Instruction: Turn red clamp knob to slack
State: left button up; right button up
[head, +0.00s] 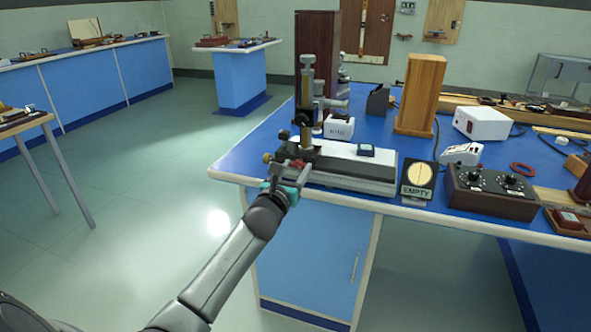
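A dark upright instrument with a brass-coloured tube (307,85) stands at the left end of a white-topped base (350,180) on the blue bench. I cannot tell which of the two is the clamp knob. My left gripper (285,176), with teal parts, is at the front left corner of the base, just below these red parts. Its fingers are small and partly merge with the instrument, so contact and opening are unclear. My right gripper is out of view.
A sign reading EMPTY (417,180) and a dark box with two dials (491,191) stand to the right along the front edge. A wooden block (417,95) and white boxes (482,123) stand behind. Open floor (150,185) lies left of the bench.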

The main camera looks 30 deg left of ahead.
pick_arm(q)
grip_shut()
